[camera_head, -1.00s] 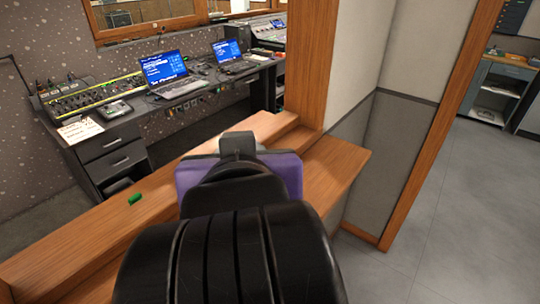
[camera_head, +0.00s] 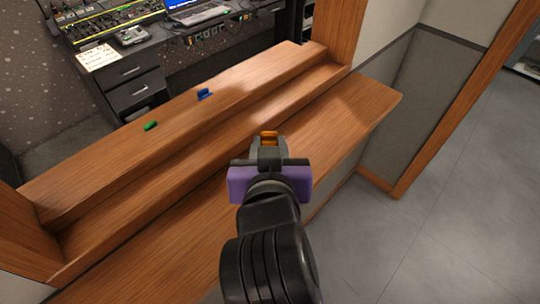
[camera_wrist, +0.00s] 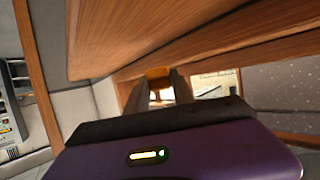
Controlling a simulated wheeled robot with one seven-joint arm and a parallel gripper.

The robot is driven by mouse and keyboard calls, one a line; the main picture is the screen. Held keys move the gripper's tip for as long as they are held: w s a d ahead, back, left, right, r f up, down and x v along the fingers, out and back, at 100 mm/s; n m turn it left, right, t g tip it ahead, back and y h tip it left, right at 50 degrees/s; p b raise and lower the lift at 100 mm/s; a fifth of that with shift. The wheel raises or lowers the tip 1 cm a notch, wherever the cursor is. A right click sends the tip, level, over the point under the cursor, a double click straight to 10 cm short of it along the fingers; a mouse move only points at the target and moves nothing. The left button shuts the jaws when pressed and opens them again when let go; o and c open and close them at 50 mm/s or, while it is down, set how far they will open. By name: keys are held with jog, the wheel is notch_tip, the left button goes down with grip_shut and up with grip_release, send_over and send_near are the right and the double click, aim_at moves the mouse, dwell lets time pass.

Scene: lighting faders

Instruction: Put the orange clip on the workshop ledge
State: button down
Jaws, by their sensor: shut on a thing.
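The orange clip (camera_head: 269,138) shows at the tip of my gripper (camera_head: 268,149) in the head view. My gripper is shut on it and holds it over the lower front shelf of the wooden ledge (camera_head: 335,105). In the wrist view the orange clip (camera_wrist: 158,73) sits between the two dark fingers (camera_wrist: 160,90). How high the clip is above the wood I cannot tell.
A green clip (camera_head: 151,126) and a blue clip (camera_head: 204,94) lie on the upper ledge level (camera_head: 110,177). A desk with a laptop (camera_head: 196,12), mixer and drawers stands behind. Wooden posts bound the opening. Grey floor (camera_head: 440,220) is open at right.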

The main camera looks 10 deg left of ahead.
jog(key=shift+f, duration=2.3)
jog(key=shift+f, duration=0.2)
jog(key=c, duration=1.1)
grip_release()
jog(key=shift+r, duration=0.1)
